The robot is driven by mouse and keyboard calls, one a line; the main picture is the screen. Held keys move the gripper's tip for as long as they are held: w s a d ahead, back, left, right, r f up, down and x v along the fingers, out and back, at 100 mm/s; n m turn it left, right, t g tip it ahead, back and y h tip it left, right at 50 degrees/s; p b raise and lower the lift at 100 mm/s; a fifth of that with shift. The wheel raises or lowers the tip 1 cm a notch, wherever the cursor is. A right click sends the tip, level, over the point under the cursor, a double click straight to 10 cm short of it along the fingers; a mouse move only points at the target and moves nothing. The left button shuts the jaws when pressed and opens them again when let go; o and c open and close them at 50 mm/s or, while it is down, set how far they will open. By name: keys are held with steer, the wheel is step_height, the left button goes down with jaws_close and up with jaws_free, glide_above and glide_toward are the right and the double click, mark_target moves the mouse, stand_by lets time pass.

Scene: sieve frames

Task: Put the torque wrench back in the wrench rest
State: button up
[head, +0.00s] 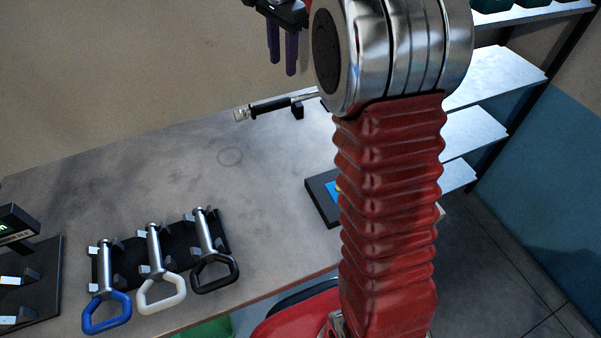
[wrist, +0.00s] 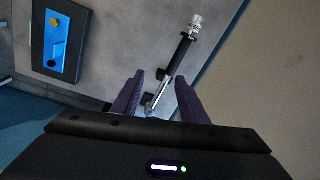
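The torque wrench (head: 272,106) lies near the back edge of the table, with a black grip, a silver knob end and a thin silver shaft. My arm hides its right part in the head view. My gripper (head: 282,60) is open and empty, above and behind the wrench. In the wrist view, the wrench (wrist: 178,58) slants between and beyond the open fingers of my gripper (wrist: 160,76). Small black blocks sit beside the wrench; I cannot tell whether they support it. A black board with bracket pairs (head: 48,278) at the left edge may be the wrench rest.
A black rack (head: 128,262) holds three silver tools with blue, white and black loop handles at the front left. A dark tray with a blue panel (wrist: 57,38) lies near my arm. Metal shelves (head: 490,80) stand at the right. The table's middle is clear.

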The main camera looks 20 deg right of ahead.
steer(key=s+a+r+n+t, duration=0.1)
steer(key=s+a+r+n, duration=0.2)
steer(key=s, duration=0.5)
steer(key=s+a+n+t, duration=0.1)
steer(key=s+a+n, duration=0.25)
steer(key=s, duration=0.45)
steer(key=s+a+f+n+t, duration=0.1)
steer(key=s+f+n, duration=0.3)
steer(key=s, duration=0.3)
steer(key=s+a+f+n+t, duration=0.1)
steer(key=s+f+n, duration=0.2)
steer(key=s, duration=0.5)
steer(key=shift+s+a+f+n+t, duration=0.3)
steer(key=shift+a+f+n, duration=0.05)
steer(key=shift+n, duration=0.3)
